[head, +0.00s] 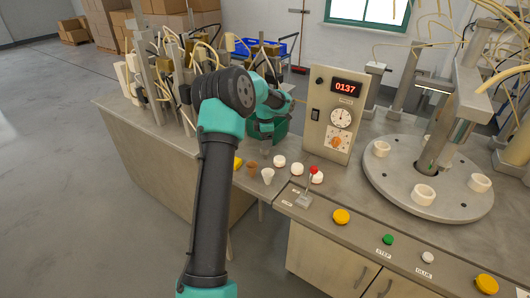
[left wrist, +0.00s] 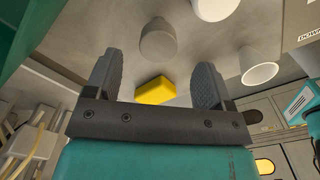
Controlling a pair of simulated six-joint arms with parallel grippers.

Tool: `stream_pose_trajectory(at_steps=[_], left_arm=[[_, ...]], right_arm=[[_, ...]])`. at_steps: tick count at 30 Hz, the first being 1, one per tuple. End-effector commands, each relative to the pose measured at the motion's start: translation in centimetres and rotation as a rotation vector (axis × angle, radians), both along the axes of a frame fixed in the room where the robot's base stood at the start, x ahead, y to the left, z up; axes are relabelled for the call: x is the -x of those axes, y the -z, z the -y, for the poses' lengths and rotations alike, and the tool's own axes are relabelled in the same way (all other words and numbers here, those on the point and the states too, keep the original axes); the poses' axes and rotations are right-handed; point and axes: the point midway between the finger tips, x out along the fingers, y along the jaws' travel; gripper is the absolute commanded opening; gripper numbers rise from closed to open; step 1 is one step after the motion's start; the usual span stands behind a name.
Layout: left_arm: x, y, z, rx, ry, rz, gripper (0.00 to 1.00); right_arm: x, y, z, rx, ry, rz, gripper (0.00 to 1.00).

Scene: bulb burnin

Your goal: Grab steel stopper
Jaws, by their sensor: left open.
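A grey, rounded stopper-like piece (left wrist: 158,40) shows in the left wrist view, beyond the fingertips and near the middle of the gap; I take it as the steel stopper. I cannot pick it out surely in the head view. My left gripper (left wrist: 157,68) is open, with nothing between its two dark fingers. A yellow block (left wrist: 154,91) shows in the gap, nearer the gripper's base in the picture. In the head view the left arm reaches over the bench, and its fingers are hidden or too small to make out.
A white cup (head: 267,176), a brown piece (head: 252,168) and white round pieces (head: 280,160) sit near the bench edge. A red-tipped lever (head: 312,170) and the meter panel (head: 336,115) stand to the right. A round carousel (head: 395,180) is farther right. Cables and posts crowd the left.

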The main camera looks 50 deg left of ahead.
Motion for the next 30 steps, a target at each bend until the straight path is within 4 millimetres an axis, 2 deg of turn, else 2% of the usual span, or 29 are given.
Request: stream_pose_trajectory(at_steps=[6,10,26,30], left_arm=[[0.1,3.0,-0.2,0.002,0.0,-0.005,0.76],[0.0,4.3,-0.2,0.0,-0.001,-0.001,0.76],[0.0,4.6,-0.2,0.001,0.0,-0.001,0.76],[0.0,4.6,-0.2,0.001,0.0,-0.001,0.63]], right_arm=[[0.0,0.0,0.0,0.0,0.0,0.0,0.43],[0.0,0.0,0.0,0.0,0.0,0.0,0.43],[0.0,0.0,0.0,0.0,0.0,0.0,0.43],[0.0,0.0,0.0,0.0,0.0,0.0,0.43]])
